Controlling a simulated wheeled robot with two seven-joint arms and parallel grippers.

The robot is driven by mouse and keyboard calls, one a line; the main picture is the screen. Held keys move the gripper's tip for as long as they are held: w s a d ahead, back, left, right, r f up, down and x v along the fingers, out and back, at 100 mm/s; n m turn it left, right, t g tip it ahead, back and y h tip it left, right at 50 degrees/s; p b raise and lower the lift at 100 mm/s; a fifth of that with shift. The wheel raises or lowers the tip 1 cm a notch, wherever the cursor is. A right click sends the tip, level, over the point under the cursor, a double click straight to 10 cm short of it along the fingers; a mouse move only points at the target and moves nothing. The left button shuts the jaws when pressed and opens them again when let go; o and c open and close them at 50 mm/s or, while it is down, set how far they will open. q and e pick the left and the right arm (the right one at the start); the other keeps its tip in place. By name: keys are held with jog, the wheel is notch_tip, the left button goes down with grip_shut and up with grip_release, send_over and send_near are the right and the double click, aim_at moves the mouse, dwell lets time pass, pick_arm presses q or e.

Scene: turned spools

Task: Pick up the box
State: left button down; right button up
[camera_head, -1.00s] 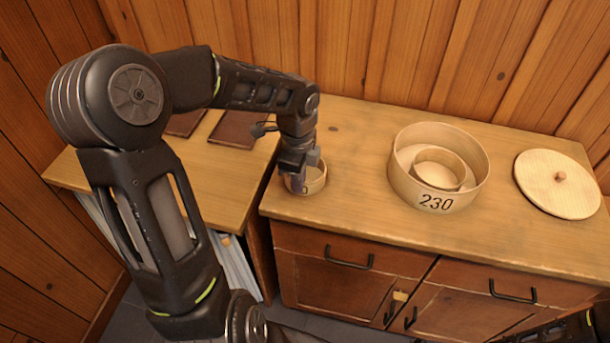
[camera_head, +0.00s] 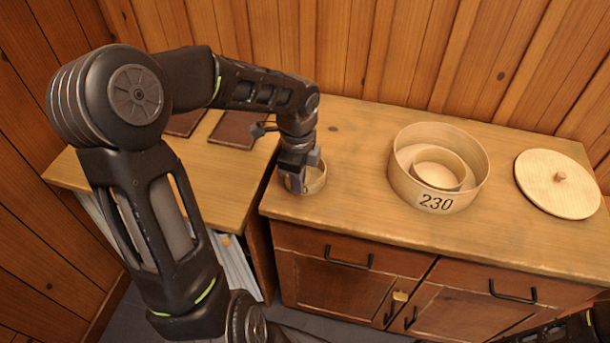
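A small round wooden box (camera_head: 317,184) stands on the left part of the cabinet top. My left gripper (camera_head: 298,184) points down at its left side, with its fingers at the rim and partly hiding the box. Whether the fingers are closed on the wall is too small to tell. A large round wooden box (camera_head: 402,182) marked 230 stands to the right, with a smaller round box (camera_head: 438,168) inside it. Part of my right arm shows at the lower right corner; its gripper is not visible.
A round wooden lid (camera_head: 556,190) with a knob lies at the right of the cabinet top (camera_head: 350,222). Dark flat panels (camera_head: 236,128) lie on the lower table (camera_head: 200,170) at left. A plank wall stands behind. The cabinet top between the boxes is clear.

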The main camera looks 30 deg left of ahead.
pick_arm(q)
notch_tip(320, 180, up, 10)
dwell(0.7)
dwell(0.5)
